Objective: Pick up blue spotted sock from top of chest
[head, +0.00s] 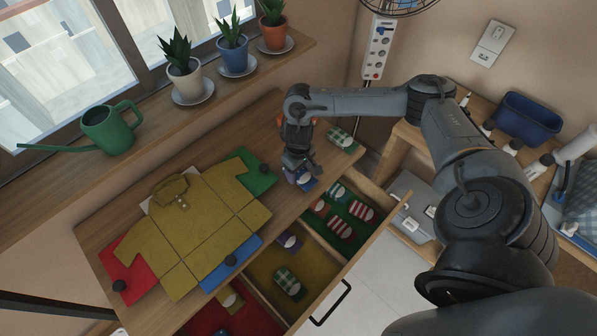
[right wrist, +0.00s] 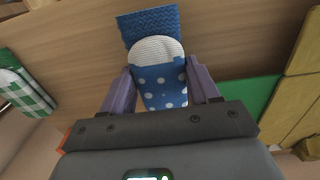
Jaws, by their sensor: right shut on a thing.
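The blue spotted sock (right wrist: 163,85) shows in the right wrist view, with a white heel patch and a blue ribbed cuff. It lies between the two fingers of my right gripper (right wrist: 160,92), which is shut on it. In the head view the right gripper (head: 298,170) points down at the chest top (head: 310,205), near its right part. The blue sock (head: 308,184) peeks out just below the fingers. I cannot tell whether it touches the wood. My left gripper is not in view.
A green checked sock (head: 341,139) lies behind on the chest top. A mustard shirt (head: 195,225) covers a board with coloured corners at left. The open drawer (head: 338,270) below holds several socks in coloured compartments. Potted plants (head: 233,52) stand on the sill.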

